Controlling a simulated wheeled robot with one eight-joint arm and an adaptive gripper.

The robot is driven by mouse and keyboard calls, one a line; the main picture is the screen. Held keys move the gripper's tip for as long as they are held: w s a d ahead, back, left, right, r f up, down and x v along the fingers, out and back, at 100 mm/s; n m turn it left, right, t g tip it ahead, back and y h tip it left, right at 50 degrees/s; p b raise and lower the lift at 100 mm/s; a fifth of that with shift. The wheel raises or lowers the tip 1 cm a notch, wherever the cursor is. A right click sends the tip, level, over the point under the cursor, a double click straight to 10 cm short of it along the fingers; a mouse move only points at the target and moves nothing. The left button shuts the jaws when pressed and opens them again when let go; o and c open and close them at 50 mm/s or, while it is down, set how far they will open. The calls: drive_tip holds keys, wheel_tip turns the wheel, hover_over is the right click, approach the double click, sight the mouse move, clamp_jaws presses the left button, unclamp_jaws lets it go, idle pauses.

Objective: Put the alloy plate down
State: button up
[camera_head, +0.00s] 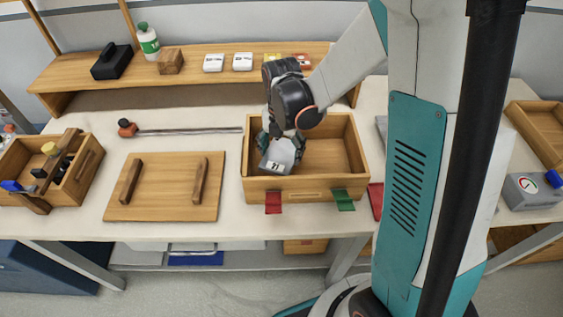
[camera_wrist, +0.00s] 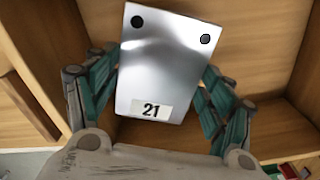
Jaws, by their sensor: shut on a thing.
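The alloy plate (camera_wrist: 160,70) is a silvery rectangle with two dark holes near one end and a white label reading 21 near the other. My gripper (camera_wrist: 158,92) is shut on it, with a teal finger on either side. In the head view, my gripper (camera_head: 280,142) holds the plate (camera_head: 281,157) tilted, at the left part of an open wooden box (camera_head: 300,184). The plate is over or inside the box. I cannot tell whether it touches the floor. My wrist hides part of the box's back wall.
The wooden box has a red tab (camera_head: 273,203) and a green tab (camera_head: 343,200) at its front. A wooden board with two bars (camera_head: 165,187) lies to the left, beyond it a tool crate (camera_head: 85,172). A shelf (camera_head: 200,78) with several items stands behind. The box's right part is empty.

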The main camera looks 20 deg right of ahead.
sight(282, 154)
drive_tip(key=shift+f+b, duration=0.8)
drive_tip(key=shift+f, duration=1.35)
drive_tip(key=shift+f, duration=0.15)
drive_tip(key=o, duration=1.5)
drive_tip(key=shift+c, duration=0.2)
